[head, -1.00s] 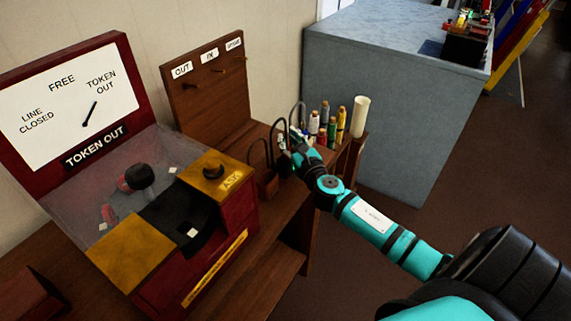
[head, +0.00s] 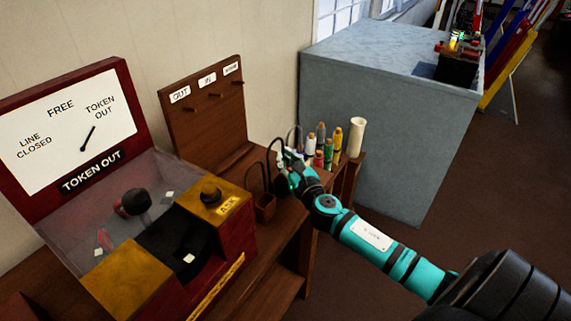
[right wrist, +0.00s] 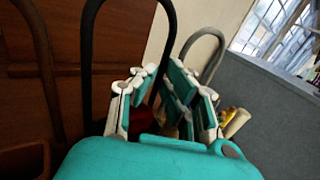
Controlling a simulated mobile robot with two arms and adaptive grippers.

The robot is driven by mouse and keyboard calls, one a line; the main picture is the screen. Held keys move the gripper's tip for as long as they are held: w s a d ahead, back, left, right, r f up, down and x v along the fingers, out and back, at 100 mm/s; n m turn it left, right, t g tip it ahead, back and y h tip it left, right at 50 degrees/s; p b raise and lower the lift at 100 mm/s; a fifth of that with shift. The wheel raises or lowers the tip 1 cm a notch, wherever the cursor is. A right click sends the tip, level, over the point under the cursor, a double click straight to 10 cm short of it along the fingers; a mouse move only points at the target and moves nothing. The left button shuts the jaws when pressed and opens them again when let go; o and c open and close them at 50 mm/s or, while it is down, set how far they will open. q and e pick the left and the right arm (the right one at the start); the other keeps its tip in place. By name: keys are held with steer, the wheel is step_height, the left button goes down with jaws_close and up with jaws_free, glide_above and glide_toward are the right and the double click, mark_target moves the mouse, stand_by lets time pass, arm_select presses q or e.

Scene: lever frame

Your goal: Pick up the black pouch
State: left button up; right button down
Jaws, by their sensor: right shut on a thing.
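The black pouch shows mainly as its tall black loop handle (head: 272,150), on the wooden shelf between a brown pouch and a grey loop. In the right wrist view the black loop (right wrist: 87,55) arches high, and one leg runs down between my right fingers. My right gripper (head: 285,162) is shut on the pouch at this loop; its fingers also show in the right wrist view (right wrist: 158,95). The pouch's body is mostly hidden behind the gripper, and I cannot tell whether it touches the shelf. My left gripper is not in view.
The brown pouch (head: 265,207) stands close at left. A grey loop (right wrist: 207,45) rises close at right. Several bottles (head: 328,150) and a cream cylinder (head: 357,138) stand behind. A peg board (head: 205,115) and red token machine (head: 215,235) are left, a grey block (head: 400,130) right.

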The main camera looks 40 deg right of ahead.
step_height(320, 180, up, 3)
steer(key=shift+f, duration=0.15)
steer(key=s+d+r+b, duration=0.1)
steer(key=s+b, duration=0.1)
steer(key=s, duration=1.4)
steer(key=shift+d+r, duration=0.2)
steer(key=shift+f, duration=0.1)
